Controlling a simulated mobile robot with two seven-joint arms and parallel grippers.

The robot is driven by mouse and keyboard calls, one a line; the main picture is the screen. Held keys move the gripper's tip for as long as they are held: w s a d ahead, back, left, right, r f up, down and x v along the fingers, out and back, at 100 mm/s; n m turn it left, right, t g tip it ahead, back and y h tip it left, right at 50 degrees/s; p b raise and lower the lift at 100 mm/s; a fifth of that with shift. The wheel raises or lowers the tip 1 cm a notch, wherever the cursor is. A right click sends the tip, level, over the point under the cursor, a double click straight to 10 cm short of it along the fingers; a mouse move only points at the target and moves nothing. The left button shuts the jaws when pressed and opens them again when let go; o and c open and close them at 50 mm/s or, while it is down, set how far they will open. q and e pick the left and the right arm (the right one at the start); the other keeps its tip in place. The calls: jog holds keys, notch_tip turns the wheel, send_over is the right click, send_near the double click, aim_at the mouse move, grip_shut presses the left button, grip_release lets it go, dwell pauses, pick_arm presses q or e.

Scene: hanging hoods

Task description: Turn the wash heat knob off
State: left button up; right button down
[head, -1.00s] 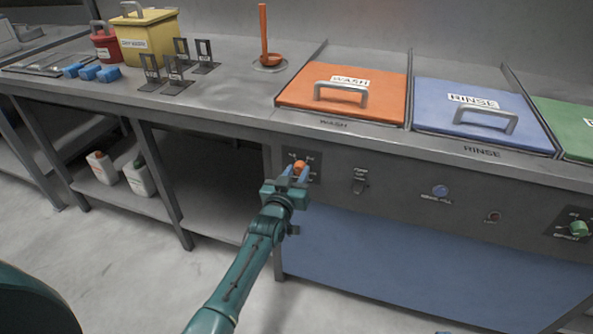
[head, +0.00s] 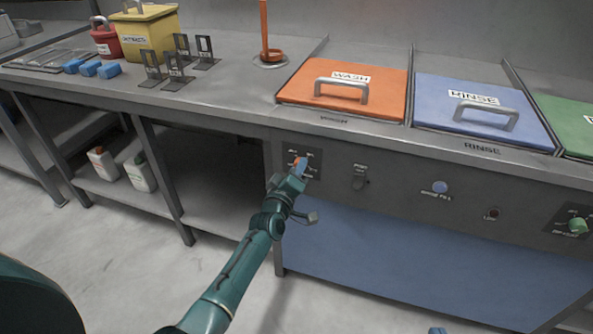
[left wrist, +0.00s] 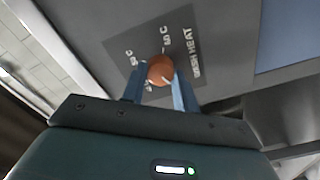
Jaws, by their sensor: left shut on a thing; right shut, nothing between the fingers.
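The orange wash heat knob (head: 295,162) sits on a dark plate on the front panel below the orange WASH lid. In the left wrist view the round knob (left wrist: 160,69) is between my blue fingers, in front of the plate lettered WASH HEAT. My left gripper (head: 299,169) is shut on the knob, and its fingers partly cover it in the head view. The knob's pointer and exact setting cannot be read. My right gripper (head: 437,331) shows only as a small blue tip at the bottom edge, away from the panel, shut and empty.
A switch (head: 359,178), a blue button (head: 440,187) and a green knob (head: 577,226) lie to the right on the same panel. The counter edge (head: 400,140) juts above it. The WASH lid (head: 300,85) and RINSE lid (head: 440,90) are closed.

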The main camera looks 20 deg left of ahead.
pick_arm(q)
jog(key=shift+n, duration=0.5)
pick_arm(e)
jog(key=shift+d, duration=0.15)
pick_arm(q)
jog(key=o, duration=1)
jog(key=shift+c, duration=0.2)
jog(key=s+p, duration=0.2)
jog(key=s, duration=1.1)
jog(key=shift+a, duration=0.25)
pick_arm(e)
jog(key=shift+w+a+f+g, duration=0.2)
jog(key=shift+w+a+g, duration=0.2)
jog(key=shift+a, duration=0.1)
jog(key=shift+s, duration=0.1)
